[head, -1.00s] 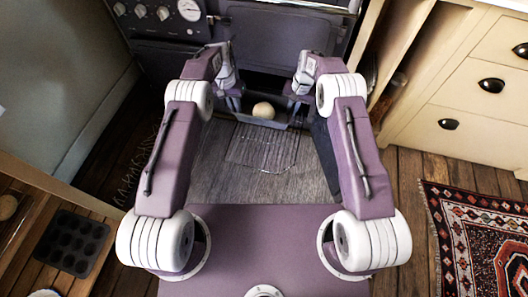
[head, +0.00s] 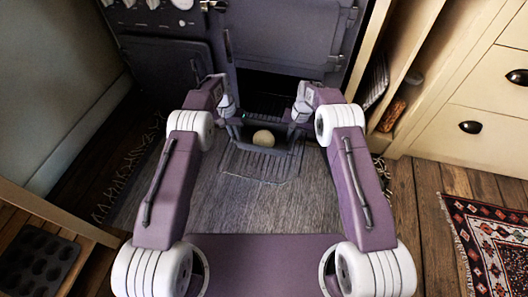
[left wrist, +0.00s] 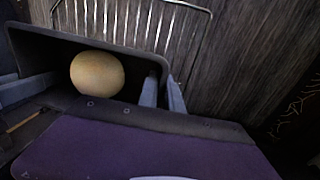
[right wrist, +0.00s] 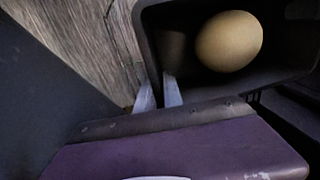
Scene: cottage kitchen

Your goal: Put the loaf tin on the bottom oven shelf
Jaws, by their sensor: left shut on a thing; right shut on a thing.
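The dark loaf tin (head: 245,148) holds a pale round ball (head: 263,138) and is in front of the oven opening (head: 275,90). My left gripper (head: 232,118) is shut on one end wall of the tin; its fingers straddle the wall in the left wrist view (left wrist: 163,92). My right gripper (head: 298,118) is shut on the opposite end, also in the right wrist view (right wrist: 158,93). A wire shelf (head: 265,179) extends from the oven below the tin. I cannot tell whether the tin touches it. Tin and arms hide part of the oven inside.
A closed oven door (head: 165,65) is at the left of the stove, and another panel (head: 285,38) is above the opening. Cream drawers (head: 490,100) stand at right. A muffin tray (head: 38,260) lies on a low wooden rack at left. Grey fringed rug (head: 300,205) covers the floor.

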